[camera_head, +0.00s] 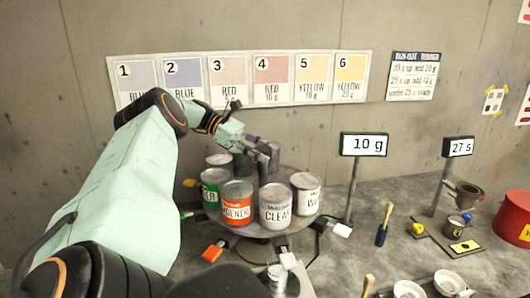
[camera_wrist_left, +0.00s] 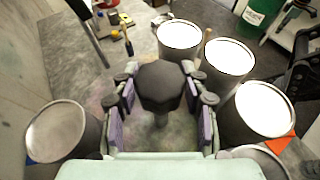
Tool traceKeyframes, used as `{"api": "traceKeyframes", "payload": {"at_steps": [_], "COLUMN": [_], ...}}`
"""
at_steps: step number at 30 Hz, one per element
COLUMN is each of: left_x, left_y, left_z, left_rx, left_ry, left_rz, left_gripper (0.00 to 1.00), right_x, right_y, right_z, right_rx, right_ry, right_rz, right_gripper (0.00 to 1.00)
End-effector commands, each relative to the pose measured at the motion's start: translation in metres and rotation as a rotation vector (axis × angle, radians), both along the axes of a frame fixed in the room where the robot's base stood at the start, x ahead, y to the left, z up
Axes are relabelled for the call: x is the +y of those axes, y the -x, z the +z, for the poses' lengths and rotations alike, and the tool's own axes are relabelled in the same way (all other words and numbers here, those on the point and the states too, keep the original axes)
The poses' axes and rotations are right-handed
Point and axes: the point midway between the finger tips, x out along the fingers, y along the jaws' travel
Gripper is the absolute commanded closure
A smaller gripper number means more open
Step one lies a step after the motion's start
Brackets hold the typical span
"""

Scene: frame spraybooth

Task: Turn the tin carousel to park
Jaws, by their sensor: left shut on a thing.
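The tin carousel (camera_head: 247,231) is a round grey turntable on a stand, bearing several tins. In the head view a green tin (camera_head: 211,188), an orange-red hardener tin (camera_head: 237,204), a silver CLEAR tin (camera_head: 274,207) and a white-labelled tin (camera_head: 306,193) face me; others are partly hidden behind. My left gripper (camera_head: 268,157) reaches over the tins to the carousel's middle. In the left wrist view its purple pads (camera_wrist_left: 160,125) are shut on a dark faceted knob (camera_wrist_left: 162,85), with tins around it. My right gripper is not in view.
A brush (camera_head: 384,225), a small cup (camera_head: 455,225) and a red drum (camera_head: 513,218) are to the right. The wall is close behind.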

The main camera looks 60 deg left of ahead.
Motion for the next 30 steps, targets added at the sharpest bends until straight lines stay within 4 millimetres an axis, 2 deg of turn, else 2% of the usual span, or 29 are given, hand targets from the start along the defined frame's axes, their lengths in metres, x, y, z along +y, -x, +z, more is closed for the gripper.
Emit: {"api": "traceKeyframes", "payload": {"at_steps": [5,6,13,23,30], "left_x": [0.001,0.001,-0.001,-0.001,-0.001], "left_y": [-0.003,-0.003,-0.003,-0.003,-0.003], "left_z": [0.005,0.004,0.002,0.002,0.022], "left_rx": [-0.010,-0.010,-0.005,-0.003,-0.008], "left_ry": [-0.001,-0.001,-0.001,0.000,0.000], "left_rz": [0.004,0.004,-0.001,-0.002,-0.002], "left_gripper": [1.00,0.53,0.33,0.32,0.32], "right_x": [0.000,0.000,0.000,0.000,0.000], "right_y": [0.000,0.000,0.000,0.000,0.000], "right_z": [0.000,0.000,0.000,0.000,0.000], "right_rx": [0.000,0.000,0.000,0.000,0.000], "right_ry": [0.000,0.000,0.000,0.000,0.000], "right_rz": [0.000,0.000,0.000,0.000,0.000], "right_gripper": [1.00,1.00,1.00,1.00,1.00]}}
